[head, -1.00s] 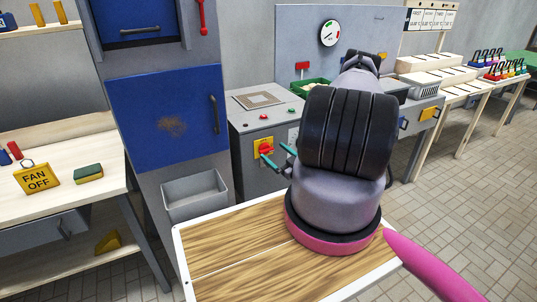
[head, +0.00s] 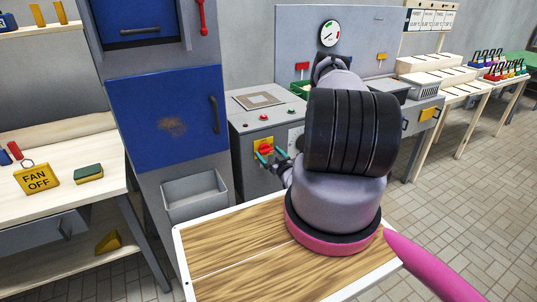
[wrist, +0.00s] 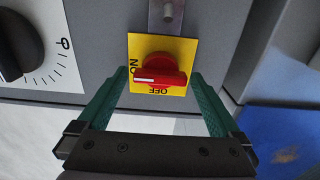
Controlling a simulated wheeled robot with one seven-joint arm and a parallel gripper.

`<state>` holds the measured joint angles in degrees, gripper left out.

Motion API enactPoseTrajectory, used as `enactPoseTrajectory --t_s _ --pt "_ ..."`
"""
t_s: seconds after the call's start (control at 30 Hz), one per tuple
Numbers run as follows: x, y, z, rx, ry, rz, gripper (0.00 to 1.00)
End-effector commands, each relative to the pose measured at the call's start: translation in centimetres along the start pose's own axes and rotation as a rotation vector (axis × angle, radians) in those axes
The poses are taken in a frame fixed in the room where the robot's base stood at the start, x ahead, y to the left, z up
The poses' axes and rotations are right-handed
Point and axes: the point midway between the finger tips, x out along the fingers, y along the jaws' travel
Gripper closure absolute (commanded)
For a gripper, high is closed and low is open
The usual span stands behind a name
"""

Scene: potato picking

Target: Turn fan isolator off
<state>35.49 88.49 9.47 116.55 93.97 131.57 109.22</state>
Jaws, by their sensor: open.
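The fan isolator is a red rotary knob (wrist: 160,72) on a yellow plate (wrist: 183,46) marked ON and OFF. It is on the front of a grey cabinet, and the knob also shows in the head view (head: 265,146). In the wrist view the white mark on the knob lies toward the left, near the word ON. My gripper (wrist: 163,85) is open, with one green finger on each side of the knob. I cannot tell whether the fingers touch it. In the head view my gripper (head: 270,155) is right at the isolator.
A black dial (wrist: 18,45) on a white plate sits left of the isolator in the wrist view. A blue door (head: 165,115) stands left of the cabinet, above a grey bin (head: 195,195). A yellow FAN OFF tag (head: 37,178) lies on the left bench.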

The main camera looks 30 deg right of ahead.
Motion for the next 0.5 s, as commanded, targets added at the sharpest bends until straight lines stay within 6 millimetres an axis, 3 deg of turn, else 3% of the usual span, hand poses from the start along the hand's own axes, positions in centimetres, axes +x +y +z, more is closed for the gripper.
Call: enactPoseTrajectory --t_s 0.3,0.33,0.5 --pt "0.41 0.01 0.0 0.0 0.0 0.0 0.0" --pt "0.4 0.01 0.0 0.0 0.0 0.0 0.04" --pt "0.39 0.01 -0.01 0.0 0.0 0.0 0.69"
